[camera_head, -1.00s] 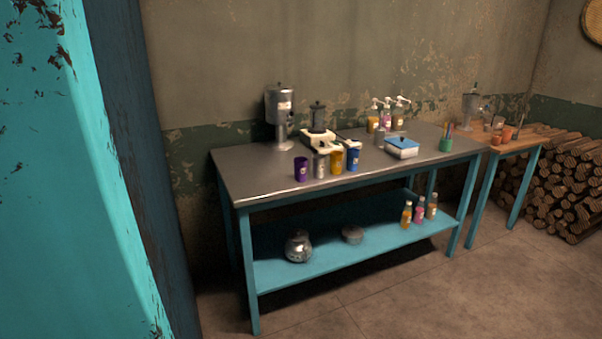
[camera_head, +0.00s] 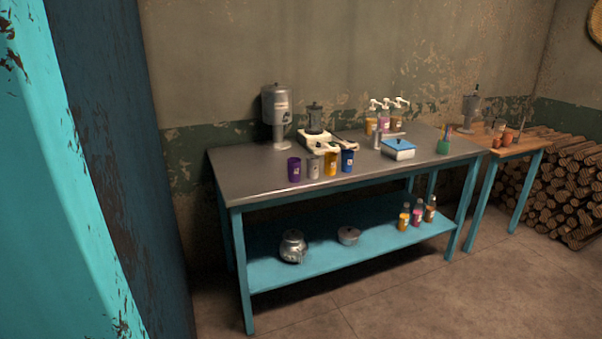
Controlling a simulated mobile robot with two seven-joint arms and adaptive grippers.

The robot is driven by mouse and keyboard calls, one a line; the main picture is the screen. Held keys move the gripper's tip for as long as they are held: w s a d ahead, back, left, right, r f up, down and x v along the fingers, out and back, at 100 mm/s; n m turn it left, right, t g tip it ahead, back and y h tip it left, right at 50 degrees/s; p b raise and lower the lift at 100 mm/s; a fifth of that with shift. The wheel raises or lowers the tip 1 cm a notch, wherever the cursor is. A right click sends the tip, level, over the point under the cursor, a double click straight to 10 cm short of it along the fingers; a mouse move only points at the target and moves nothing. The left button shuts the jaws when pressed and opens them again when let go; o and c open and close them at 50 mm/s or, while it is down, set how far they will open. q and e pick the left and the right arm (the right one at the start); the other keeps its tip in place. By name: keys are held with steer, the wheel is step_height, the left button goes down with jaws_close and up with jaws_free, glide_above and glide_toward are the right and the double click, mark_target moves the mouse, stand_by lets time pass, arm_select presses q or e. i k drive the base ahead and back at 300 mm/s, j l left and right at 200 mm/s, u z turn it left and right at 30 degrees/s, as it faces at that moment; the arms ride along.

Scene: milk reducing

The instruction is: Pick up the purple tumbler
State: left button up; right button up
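The purple tumbler (camera_head: 294,170) stands upright on the metal-topped table (camera_head: 240,178), near its front edge. It is the leftmost in a row of tumblers, beside a silver one (camera_head: 313,168), a yellow one (camera_head: 331,163) and a blue one (camera_head: 347,161). Neither of my grippers shows in the view.
A metal dispenser (camera_head: 277,110) and a small cooker (camera_head: 315,132) stand behind the tumblers. Pump bottles (camera_head: 385,118) and a blue-white box (camera_head: 398,148) are to the right. A turquoise panel (camera_head: 45,200) blocks the left side. Open floor (camera_head: 400,290) lies in front of the table.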

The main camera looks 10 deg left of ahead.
mark_target(294, 170)
steer(key=i+l+u, duration=0.1)
steer(key=l, duration=0.25)
steer(key=i+l+u, duration=0.15)
steer(key=i+l, duration=0.15)
steer(key=i+l+u, duration=0.1)
steer(key=l, duration=0.3)
steer(key=i+l+u, duration=0.1)
steer(key=i+l, duration=0.2)
steer(key=i+l+u, duration=0.15)
steer(key=l, duration=0.35)
